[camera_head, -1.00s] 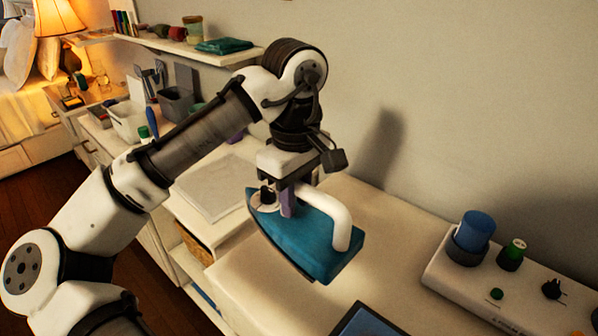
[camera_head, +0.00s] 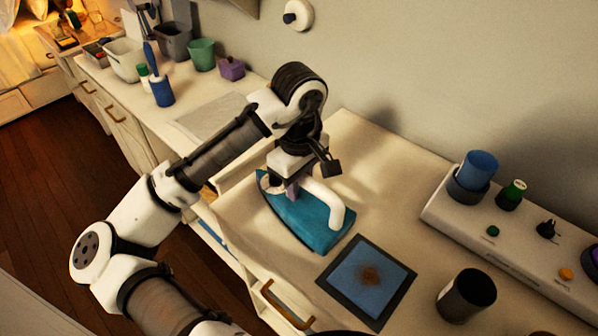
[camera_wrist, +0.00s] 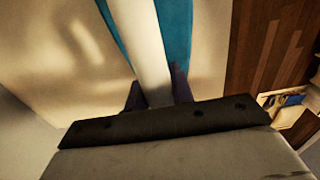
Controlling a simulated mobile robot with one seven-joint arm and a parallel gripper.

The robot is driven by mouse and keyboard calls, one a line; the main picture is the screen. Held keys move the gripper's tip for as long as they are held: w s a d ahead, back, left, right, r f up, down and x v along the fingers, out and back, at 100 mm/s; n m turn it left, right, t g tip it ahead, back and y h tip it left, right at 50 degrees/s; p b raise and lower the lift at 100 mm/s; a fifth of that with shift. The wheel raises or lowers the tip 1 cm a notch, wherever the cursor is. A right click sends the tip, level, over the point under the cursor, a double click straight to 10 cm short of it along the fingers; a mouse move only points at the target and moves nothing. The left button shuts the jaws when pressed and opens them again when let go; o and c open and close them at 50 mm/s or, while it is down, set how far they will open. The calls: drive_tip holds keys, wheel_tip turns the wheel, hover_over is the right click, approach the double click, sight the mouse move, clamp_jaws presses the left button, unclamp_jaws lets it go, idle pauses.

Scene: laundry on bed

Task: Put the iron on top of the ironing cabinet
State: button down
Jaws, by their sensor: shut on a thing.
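The iron (camera_head: 302,226) has a teal body and a white handle. In the head view it is at the middle, over the cream top of the cabinet (camera_head: 262,235). My gripper (camera_head: 291,190) is above the iron, shut on its handle. In the wrist view the white handle (camera_wrist: 150,60) runs between the dark fingertips (camera_wrist: 158,95), with the teal body beside it. The iron's base is low over or on the surface; I cannot tell whether it touches.
A blue pad with a dark frame (camera_head: 365,280) lies right of the iron. A black cup (camera_head: 466,296) and a white control panel with knobs (camera_head: 515,235) stand further right. A grey board (camera_head: 215,116), a blue bottle (camera_head: 161,90) and several bins are at the back left. A drawer handle (camera_head: 287,305) is in front.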

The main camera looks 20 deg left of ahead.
idle(0.3)
drive_tip(key=c, duration=1.2)
unclamp_jaws()
wheel_tip(320, 180, up, 12)
drive_tip(key=shift+r, duration=0.1)
